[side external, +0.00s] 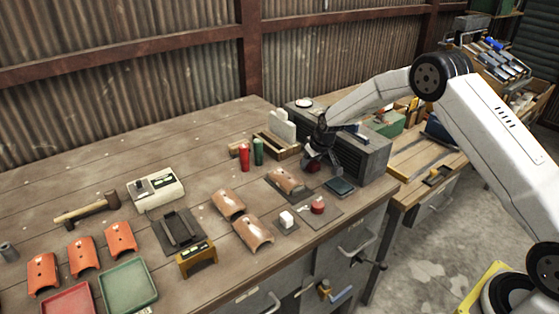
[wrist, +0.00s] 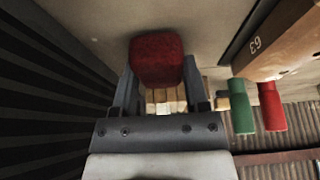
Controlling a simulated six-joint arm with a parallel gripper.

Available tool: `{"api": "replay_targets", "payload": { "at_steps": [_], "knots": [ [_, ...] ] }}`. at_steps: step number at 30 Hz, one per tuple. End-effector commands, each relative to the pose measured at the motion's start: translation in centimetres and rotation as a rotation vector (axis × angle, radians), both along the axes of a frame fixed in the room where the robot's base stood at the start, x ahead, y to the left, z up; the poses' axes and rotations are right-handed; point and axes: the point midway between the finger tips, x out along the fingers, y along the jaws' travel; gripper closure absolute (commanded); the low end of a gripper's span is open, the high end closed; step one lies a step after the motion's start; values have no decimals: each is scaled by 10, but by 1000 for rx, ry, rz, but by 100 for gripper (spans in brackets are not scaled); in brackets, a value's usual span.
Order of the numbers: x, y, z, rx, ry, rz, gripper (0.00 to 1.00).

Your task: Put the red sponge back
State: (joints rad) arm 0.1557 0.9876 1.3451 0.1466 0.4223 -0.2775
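The red sponge (wrist: 157,60) is a dark red block with rounded edges. In the wrist view it sits between the two fingertips of my gripper (wrist: 158,78), with a finger against each side. In the side view my gripper (side external: 315,157) is in front of the grey vented box, and the red sponge (side external: 313,168) shows as a small dark red patch under it. My gripper looks shut on the sponge. The fingers hide part of it in the side view, and I cannot tell its exact height above the bench.
The grey vented box (side external: 362,155) stands close beside my gripper. A red cylinder (side external: 244,157) and a green cylinder (side external: 258,152) stand to the left. A curved tile (side external: 287,181), a dark flat pad (side external: 341,187), a white cube (side external: 286,219) and a small red item (side external: 318,206) lie nearby.

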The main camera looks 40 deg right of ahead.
Motion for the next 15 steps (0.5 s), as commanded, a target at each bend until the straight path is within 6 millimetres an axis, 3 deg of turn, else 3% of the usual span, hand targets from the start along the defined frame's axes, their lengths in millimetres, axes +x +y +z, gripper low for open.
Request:
{"api": "replay_targets", "payload": {
  "at_steps": [1,3,4,15],
  "knots": [
    [0,0,0,0,0,0,26],
    [0,0,0,0,0,0,4],
    [0,0,0,0,0,0,1],
    [0,0,1,0,0,0,1]
  ]
}}
